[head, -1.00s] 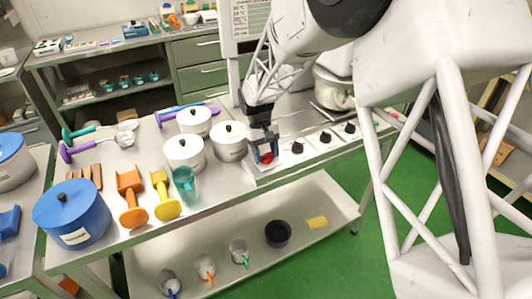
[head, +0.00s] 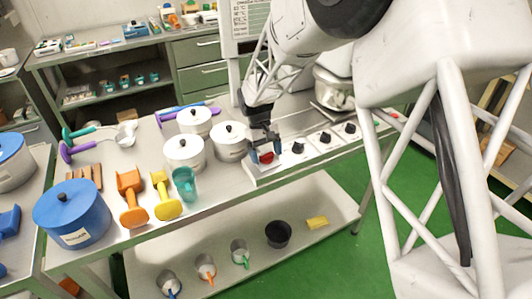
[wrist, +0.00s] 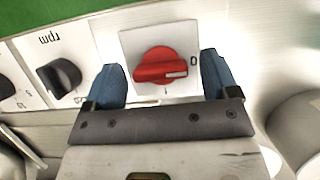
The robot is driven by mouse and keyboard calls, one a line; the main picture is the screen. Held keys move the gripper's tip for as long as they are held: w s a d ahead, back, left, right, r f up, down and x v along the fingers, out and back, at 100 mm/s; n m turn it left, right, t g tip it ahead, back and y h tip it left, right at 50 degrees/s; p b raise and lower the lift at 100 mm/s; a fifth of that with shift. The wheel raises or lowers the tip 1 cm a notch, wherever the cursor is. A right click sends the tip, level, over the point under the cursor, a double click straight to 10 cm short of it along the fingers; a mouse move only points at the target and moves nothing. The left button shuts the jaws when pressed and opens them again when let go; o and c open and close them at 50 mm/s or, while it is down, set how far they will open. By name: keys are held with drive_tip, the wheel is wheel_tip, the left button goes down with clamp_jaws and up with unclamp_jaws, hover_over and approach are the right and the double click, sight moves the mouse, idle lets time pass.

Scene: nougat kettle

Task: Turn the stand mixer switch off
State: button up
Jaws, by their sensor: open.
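The red switch (wrist: 162,68) sits on a white plate on the front panel of the mixer's control strip. Its handle lies roughly sideways in the wrist view, with its white mark toward the right, between the "0" at the right and the "I" below. My gripper (wrist: 164,84) is open, with one blue fingertip on each side of the switch and a gap to the handle on both sides. In the head view, my gripper (head: 266,154) is at the left end of the control strip, and the red switch (head: 267,157) shows between the fingers.
Black knobs (head: 298,147) line the panel to the right of the switch. A white lidded pot (head: 229,141) stands close to my gripper's left. A metal bowl (head: 333,90) stands behind the panel. Clear floor (head: 325,262) lies in front.

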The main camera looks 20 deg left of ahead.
drive_tip(key=v, duration=0.7)
drive_tip(key=shift+w+r, duration=0.15)
drive_tip(key=shift+r, duration=0.2)
drive_tip(key=shift+a, duration=0.1)
